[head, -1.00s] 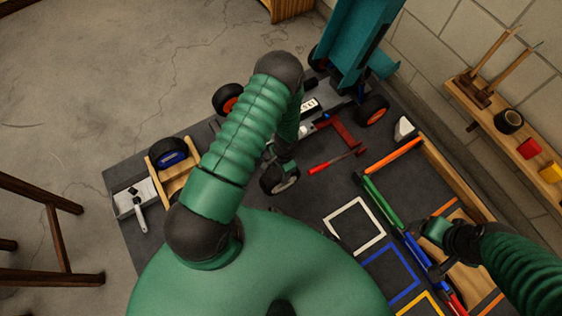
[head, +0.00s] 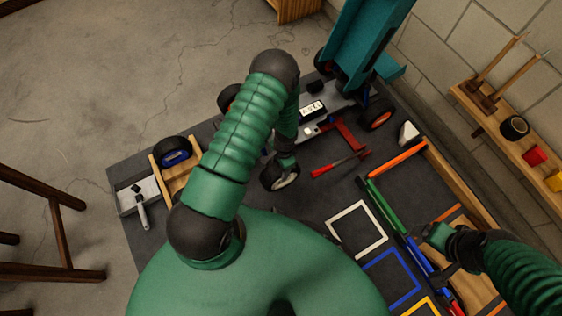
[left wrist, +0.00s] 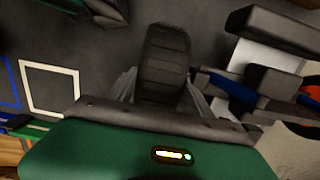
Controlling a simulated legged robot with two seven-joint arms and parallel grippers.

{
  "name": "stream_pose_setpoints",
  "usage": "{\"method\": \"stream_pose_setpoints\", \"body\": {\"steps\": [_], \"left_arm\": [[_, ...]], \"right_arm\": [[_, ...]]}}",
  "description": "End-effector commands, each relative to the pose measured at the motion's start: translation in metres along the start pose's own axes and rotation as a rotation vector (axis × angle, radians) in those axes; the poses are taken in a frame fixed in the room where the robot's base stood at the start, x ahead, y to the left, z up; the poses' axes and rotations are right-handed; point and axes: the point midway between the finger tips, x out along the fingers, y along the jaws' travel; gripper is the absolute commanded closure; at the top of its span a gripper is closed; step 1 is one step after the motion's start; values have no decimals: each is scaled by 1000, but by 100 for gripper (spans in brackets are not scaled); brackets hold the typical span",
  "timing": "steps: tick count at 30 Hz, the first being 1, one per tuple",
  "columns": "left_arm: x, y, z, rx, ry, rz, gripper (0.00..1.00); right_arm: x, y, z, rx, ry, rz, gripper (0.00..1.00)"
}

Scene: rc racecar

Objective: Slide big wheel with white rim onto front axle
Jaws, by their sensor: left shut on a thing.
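The big wheel with white rim (head: 288,182) is held by my left gripper (head: 284,162) over the dark mat, at the near side of the car. In the left wrist view its black treaded tyre (left wrist: 165,62) stands between the two fingers of my left gripper (left wrist: 163,88). The RC car's grey chassis (head: 345,98) lies further back, with its teal body (head: 372,40) raised. The wheel is apart from the chassis in the head view. I cannot make out the front axle; my left arm covers part of that area. My right gripper (head: 436,255) is at the right, over the coloured bars.
A red jack (head: 350,135) with a red-handled tool (head: 335,166) lies right of the wheel. Orange-rimmed wheel (head: 378,118) is at the car's right. A white square outline (head: 357,205) marks clear mat.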

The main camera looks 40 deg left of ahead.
Motion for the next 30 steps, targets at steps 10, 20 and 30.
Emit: {"method": "stream_pose_setpoints", "body": {"steps": [10,20,30], "left_arm": [[0,-9,0,-1,-1,0,100],[0,-17,0,-1,0,-1,100],[0,-25,0,0,-1,0,100]], "right_arm": [[0,0,0,0,0,0,19],[1,0,0,0,0,0,19],[2,0,1,0,0,0,19]]}}
